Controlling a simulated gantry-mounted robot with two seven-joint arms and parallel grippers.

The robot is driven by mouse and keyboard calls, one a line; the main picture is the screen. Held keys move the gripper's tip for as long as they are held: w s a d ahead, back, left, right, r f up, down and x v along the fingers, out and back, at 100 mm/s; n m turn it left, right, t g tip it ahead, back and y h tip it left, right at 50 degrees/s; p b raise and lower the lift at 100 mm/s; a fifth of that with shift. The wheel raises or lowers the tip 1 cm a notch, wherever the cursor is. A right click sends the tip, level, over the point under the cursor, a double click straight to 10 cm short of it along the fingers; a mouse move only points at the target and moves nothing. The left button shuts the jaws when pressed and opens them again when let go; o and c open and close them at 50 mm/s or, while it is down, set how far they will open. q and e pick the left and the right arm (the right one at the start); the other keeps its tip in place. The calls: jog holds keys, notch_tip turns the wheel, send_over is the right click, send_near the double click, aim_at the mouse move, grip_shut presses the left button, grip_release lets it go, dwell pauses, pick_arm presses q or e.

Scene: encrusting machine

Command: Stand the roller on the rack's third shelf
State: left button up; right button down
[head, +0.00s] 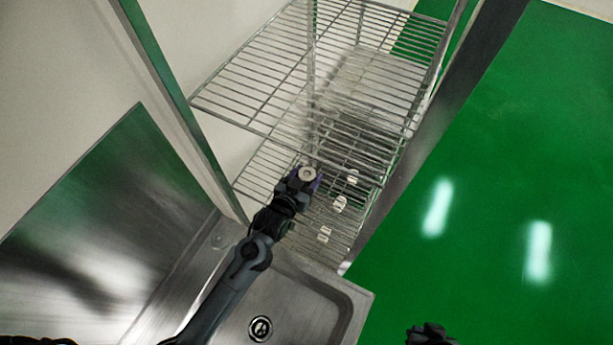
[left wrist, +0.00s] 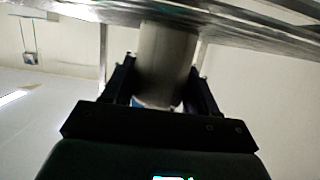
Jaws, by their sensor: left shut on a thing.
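My left gripper (head: 300,181) is shut on the roller (head: 308,173), whose pale round end with a dark centre faces up in the head view. In the left wrist view, the roller (left wrist: 167,58) is a grey cylinder between the two fingers of my left gripper (left wrist: 164,82). Its far end meets the metal shelf edge in the picture; I cannot tell whether they touch. The wire rack (head: 250,118) has several levels. The gripper is at the rack, near the front of a level below the top visible shelf; which level is unclear. My right gripper (head: 430,334) shows only partly at the bottom edge.
Several small white pieces (head: 340,203) show in the rack, right of my left gripper. A steel sink (head: 300,300) with a drain lies in front of the rack. A steel panel (head: 90,235) stands at left. Open green floor (head: 500,190) lies at right.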

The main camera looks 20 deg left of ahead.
pick_arm(q)
jog(key=shift+f, duration=0.1)
jog(key=o, duration=1.1)
jog(key=shift+o, duration=0.2)
jog(key=s+a+g, duration=0.1)
jog(key=s+g, duration=0.2)
jog(key=s, duration=0.6)
jog(key=s+a+g+y, duration=0.1)
jog(key=s+g, duration=0.3)
jog(key=s, duration=0.5)
jog(key=s+a+g, duration=0.3)
jog(key=s+g, duration=0.1)
jog(key=s, duration=0.6)
jog(key=shift+a+m+b, duration=0.25)
jog(key=shift+m+b, duration=0.15)
jog(key=shift+b, duration=0.05)
